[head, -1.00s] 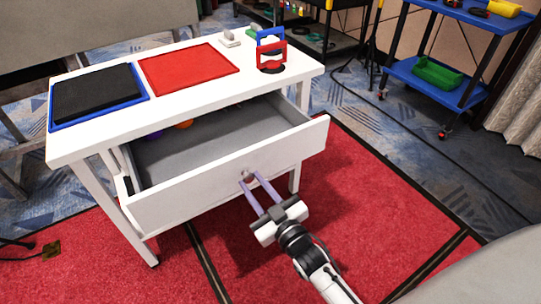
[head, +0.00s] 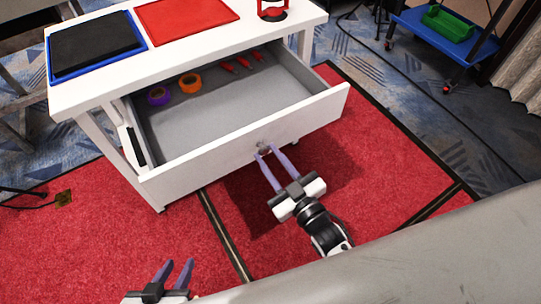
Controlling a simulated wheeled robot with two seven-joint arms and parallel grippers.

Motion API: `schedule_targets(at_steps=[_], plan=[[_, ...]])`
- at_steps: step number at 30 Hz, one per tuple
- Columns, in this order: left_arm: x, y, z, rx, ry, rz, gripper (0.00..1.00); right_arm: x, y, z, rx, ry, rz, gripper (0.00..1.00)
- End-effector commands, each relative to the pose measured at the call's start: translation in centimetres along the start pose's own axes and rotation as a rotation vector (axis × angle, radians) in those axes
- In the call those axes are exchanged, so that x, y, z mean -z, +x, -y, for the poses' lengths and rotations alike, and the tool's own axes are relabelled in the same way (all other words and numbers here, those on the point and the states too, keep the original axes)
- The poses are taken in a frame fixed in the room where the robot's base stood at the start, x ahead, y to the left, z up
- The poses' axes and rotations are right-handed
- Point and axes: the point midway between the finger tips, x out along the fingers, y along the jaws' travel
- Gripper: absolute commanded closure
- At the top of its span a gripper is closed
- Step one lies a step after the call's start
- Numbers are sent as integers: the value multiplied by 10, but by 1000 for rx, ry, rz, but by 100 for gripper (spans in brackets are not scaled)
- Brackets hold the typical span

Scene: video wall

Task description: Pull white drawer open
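The white drawer (head: 235,138) is pulled well out of the white table (head: 205,50). Its grey inside shows, with a purple roll (head: 159,95), an orange roll (head: 190,83) and several red tools (head: 240,63) near the back. My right gripper (head: 265,151) is at the middle of the drawer front, its two purple fingers on either side of the small knob (head: 263,146), shut on it. My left gripper (head: 175,266) is low at the lower left, empty, with its fingers apart, clear of the drawer.
A black tablet-like panel in a blue tray (head: 146,37) and a red mat (head: 187,20) lie on the table, beside a red stand (head: 273,10). A blue shelf cart (head: 410,22) with a green bin (head: 448,23) stands at the upper right. The red carpet (head: 340,130) before the drawer is clear.

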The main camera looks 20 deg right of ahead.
Motion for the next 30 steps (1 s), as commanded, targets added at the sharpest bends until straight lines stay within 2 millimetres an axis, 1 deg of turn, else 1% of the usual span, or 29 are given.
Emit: schedule_targets(at_steps=[1,3,11,14,17,24,27,30], plan=[[0,0,0,0,0,-1,69,-1,-1,0,1,-1,3,66],[1,0,0,-1,-1,-2,69,-1,0,0,1,-1,2,55],[2,-1,-1,-1,-1,-3,69,0,0,0,0,0,1,55],[2,-1,-1,-1,-1,-3,69,0,-5,0,0,0,2,55],[2,-3,-1,-1,-2,-1,69,-1,-18,0,1,0,4,55],[2,-6,-2,-1,-2,3,69,-1,-66,0,1,-1,5,55],[2,-6,-2,0,-2,4,69,-1,-83,0,2,-1,5,55],[2,-6,-2,0,-2,6,69,-1,-95,0,1,0,4,55]])
